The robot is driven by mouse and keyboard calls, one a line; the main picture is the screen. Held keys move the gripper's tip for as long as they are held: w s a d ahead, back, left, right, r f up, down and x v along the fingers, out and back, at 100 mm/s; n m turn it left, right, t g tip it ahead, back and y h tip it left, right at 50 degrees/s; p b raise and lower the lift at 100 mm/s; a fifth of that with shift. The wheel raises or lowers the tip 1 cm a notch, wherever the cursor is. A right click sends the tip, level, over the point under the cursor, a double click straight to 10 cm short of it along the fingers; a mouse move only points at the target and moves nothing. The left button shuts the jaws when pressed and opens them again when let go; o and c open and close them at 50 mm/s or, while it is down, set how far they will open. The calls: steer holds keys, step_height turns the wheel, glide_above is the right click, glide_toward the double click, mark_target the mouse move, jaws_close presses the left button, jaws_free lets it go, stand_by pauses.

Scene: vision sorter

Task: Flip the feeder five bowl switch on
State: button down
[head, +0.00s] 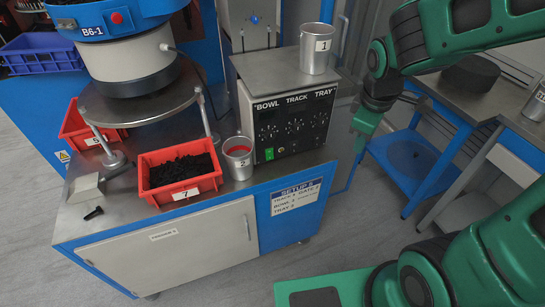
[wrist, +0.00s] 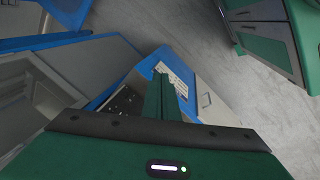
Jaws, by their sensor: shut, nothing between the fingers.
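The control box (head: 293,120) stands on the steel bench top, its front labelled BOWL, TRACK and TRAY above a row of dials. A green switch (head: 269,155) sits at the lower left of this front; its on or off position is too small to tell. Other small dark controls beside it are unclear. My gripper (head: 359,138) is shut and empty, pointing down to the right of the box and apart from it. In the wrist view my gripper (wrist: 165,92) shows closed fingers, with the dark panel (wrist: 124,102) partly hidden beside them.
A metal cup marked 1 (head: 316,48) stands on the box. A cup marked 2 (head: 238,158) and a red bin marked 7 (head: 181,173) stand left of it. The bowl feeder (head: 124,60) is farther left. A blue-framed table (head: 412,150) stands right; floor lies between.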

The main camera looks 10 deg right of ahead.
mark_target(270, 154)
steer(key=w+a+f+n+y, duration=0.1)
steer(key=w+a+f+n, duration=0.1)
steer(key=a+n, duration=0.3)
steer(key=w+a+f+n+t+y, duration=0.1)
steer(key=w+a+f+n, duration=0.2)
steer(key=a, duration=1)
steer(key=n, duration=0.3)
steer(key=shift+w+a+f, duration=0.25)
steer(key=shift+a+f, duration=0.15)
steer(key=shift+f, duration=0.1)
steer(key=w+f, duration=0.2)
steer(key=f, duration=0.1)
steer(key=w+a+f, duration=0.1)
steer(key=w+f, duration=0.1)
steer(key=f, duration=0.1)
steer(key=w+f, duration=0.2)
steer(key=f, duration=0.1)
steer(key=shift+a+f, duration=0.25)
steer(key=shift+f, duration=0.05)
steer(key=shift+w+a+t, duration=0.1)
steer(key=shift+w+t, duration=0.2)
steer(key=shift+w, duration=0.2)
